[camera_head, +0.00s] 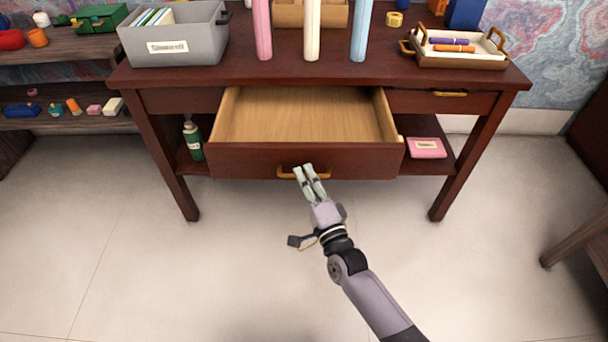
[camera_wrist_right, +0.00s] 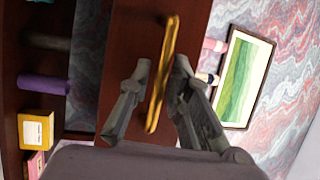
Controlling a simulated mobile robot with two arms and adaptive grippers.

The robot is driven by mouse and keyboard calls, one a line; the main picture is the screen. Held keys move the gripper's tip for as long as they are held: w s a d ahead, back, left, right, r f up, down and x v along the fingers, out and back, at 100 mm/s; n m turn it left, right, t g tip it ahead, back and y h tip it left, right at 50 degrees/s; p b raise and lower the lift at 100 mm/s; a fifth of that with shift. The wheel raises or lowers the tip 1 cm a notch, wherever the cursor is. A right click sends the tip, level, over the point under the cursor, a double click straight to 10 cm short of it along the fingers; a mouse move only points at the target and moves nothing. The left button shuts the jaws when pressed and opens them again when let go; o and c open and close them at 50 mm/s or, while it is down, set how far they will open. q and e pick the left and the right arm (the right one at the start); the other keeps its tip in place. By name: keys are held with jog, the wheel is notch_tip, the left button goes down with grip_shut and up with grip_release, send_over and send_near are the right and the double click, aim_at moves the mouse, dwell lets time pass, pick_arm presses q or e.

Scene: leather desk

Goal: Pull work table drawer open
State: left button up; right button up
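The dark red-brown work table (camera_head: 350,70) has a wide middle drawer (camera_head: 240,160) that is pulled well out, showing its empty light wood inside (camera_head: 300,115). A brass bar handle (camera_head: 323,172) is on the drawer front, and it also runs lengthwise through the middle of the right wrist view (camera_wrist_right: 165,75). My right gripper (camera_head: 304,170) reaches the handle from the front. My left gripper is not in view.
A grey bin (camera_head: 175,48), several bottle-like cylinders (camera_head: 312,30) and a wooden tray (camera_head: 455,62) stand on the table. A green bottle (camera_head: 192,140) and a pink box (camera_head: 426,148) sit on its lower shelves. The floor (camera_head: 180,270) in front is clear.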

jog(key=v, duration=1.1)
